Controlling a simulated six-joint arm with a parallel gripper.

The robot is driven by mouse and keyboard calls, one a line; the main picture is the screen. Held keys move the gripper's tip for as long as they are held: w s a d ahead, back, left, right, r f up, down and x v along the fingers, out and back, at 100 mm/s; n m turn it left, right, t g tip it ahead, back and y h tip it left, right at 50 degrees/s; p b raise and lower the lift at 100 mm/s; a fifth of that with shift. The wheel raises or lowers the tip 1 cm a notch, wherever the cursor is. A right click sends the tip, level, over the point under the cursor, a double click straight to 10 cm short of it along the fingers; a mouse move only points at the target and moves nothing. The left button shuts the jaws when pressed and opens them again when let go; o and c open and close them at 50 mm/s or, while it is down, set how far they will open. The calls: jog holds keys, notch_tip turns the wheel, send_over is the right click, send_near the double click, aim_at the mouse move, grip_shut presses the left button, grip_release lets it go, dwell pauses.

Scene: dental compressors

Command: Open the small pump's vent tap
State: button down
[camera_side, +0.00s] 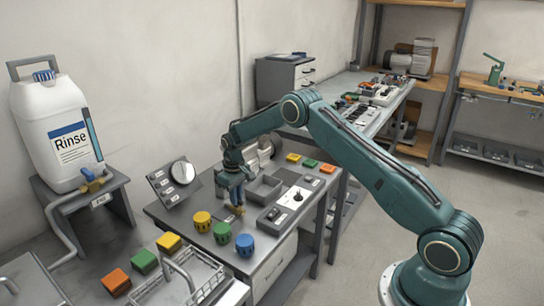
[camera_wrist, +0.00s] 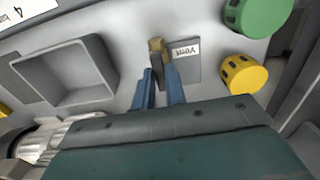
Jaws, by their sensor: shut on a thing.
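The vent tap (camera_wrist: 157,46) is a small brass piece in the wrist view, beside a plate (camera_wrist: 186,51) lettered like "VENT". My gripper (camera_wrist: 160,78) has its two blue fingers closed around the tap's dark lever, just below the brass end. In the side view, my gripper (camera_side: 235,201) points down at the bench, with the brass tap (camera_side: 238,210) at its fingertips. The small pump (camera_side: 265,147) is a silvery body behind my wrist, partly hidden. Its ribbed metal body also shows at the lower left of the wrist view (camera_wrist: 38,145). The lever's exact angle is hard to tell.
Yellow (camera_side: 202,221), green (camera_side: 222,232) and blue (camera_side: 245,244) knobs stand close in front of my gripper. A round gauge (camera_side: 182,171) stands at left.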

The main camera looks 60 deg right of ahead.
dwell(0.3)
jog(key=c, duration=1.4)
grip_release()
jog(key=shift+c, duration=0.2)
jog(key=shift+r, duration=0.2)
notch_tip(320, 180, up, 14)
jog(key=shift+f, duration=0.25)
